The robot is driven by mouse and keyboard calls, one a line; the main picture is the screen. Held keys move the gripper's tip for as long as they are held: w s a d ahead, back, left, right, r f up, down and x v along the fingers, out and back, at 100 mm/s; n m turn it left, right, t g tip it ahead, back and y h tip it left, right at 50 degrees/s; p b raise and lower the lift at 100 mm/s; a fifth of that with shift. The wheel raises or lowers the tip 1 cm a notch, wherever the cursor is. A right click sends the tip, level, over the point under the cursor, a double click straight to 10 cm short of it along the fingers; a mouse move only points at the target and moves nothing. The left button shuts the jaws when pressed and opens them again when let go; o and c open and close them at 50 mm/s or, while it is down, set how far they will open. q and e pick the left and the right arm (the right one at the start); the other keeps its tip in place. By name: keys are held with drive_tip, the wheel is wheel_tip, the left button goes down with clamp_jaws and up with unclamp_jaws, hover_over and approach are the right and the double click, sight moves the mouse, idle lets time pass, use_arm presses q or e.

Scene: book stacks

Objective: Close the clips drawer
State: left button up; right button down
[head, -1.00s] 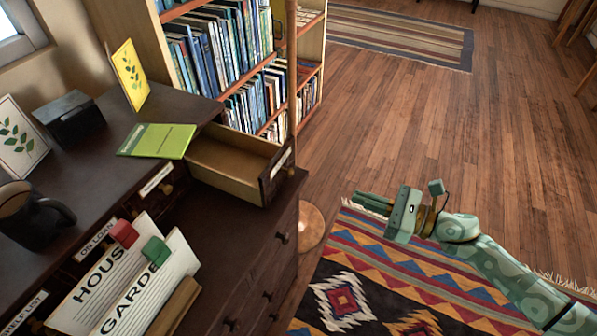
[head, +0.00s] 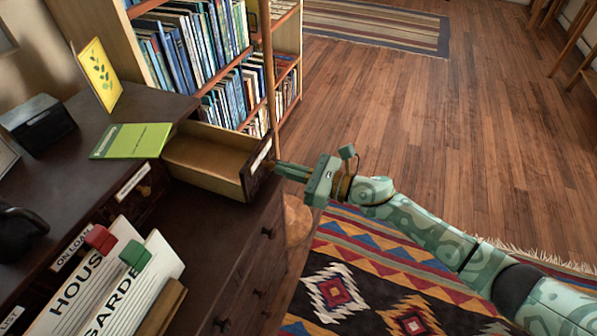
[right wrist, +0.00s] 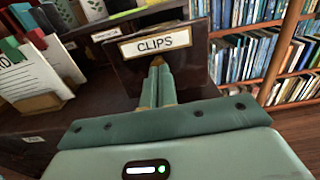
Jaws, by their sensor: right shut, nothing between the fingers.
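The clips drawer (head: 215,160) stands pulled out at the right end of the dark desk's top row in the head view, and its inside looks empty. Its dark front with the "CLIPS" label (right wrist: 157,43) faces me in the right wrist view. My right gripper (head: 276,170) is shut and empty, with its fingertips at the drawer front, just below the label. In the right wrist view the fingers (right wrist: 157,75) overlap the front near its knob. I cannot tell whether they touch. My left gripper is not in view.
A green booklet (head: 131,141) and a yellow leaf card (head: 97,75) are on the desk top (head: 70,165). Cards marked HOUSE and GARDEN (head: 100,290) stand in front of the desk's pigeonholes. A bookshelf (head: 290,60) is behind. A patterned rug (head: 370,280) covers the floor at right.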

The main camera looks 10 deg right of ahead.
sight(263, 164)
idle(0.3)
drive_tip(key=b+x, duration=0.1)
drive_tip(key=x, duration=0.1)
drive_tip(key=b+x, duration=0.1)
drive_tip(key=x, duration=0.2)
drive_tip(key=b+x, duration=0.1)
drive_tip(key=x, duration=0.1)
drive_tip(key=shift+w+a+f, duration=0.15)
drive_tip(key=shift+a+f, duration=0.15)
drive_tip(key=shift+a, duration=0.05)
drive_tip(key=b+x, duration=0.6)
drive_tip(key=x, duration=0.7)
drive_tip(key=shift+w+a, duration=0.15)
drive_tip(key=shift+w+a+r, duration=0.1)
drive_tip(key=shift+w+a, duration=0.05)
drive_tip(key=shift+a, duration=0.15)
drive_tip(key=shift+r+b, duration=0.3)
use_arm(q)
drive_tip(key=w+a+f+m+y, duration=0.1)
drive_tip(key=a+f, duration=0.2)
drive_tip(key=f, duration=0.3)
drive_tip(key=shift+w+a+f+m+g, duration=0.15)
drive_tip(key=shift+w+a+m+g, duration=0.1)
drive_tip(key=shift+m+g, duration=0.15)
use_arm(e)
drive_tip(key=shift+r, duration=0.15)
drive_tip(key=shift+r, duration=0.1)
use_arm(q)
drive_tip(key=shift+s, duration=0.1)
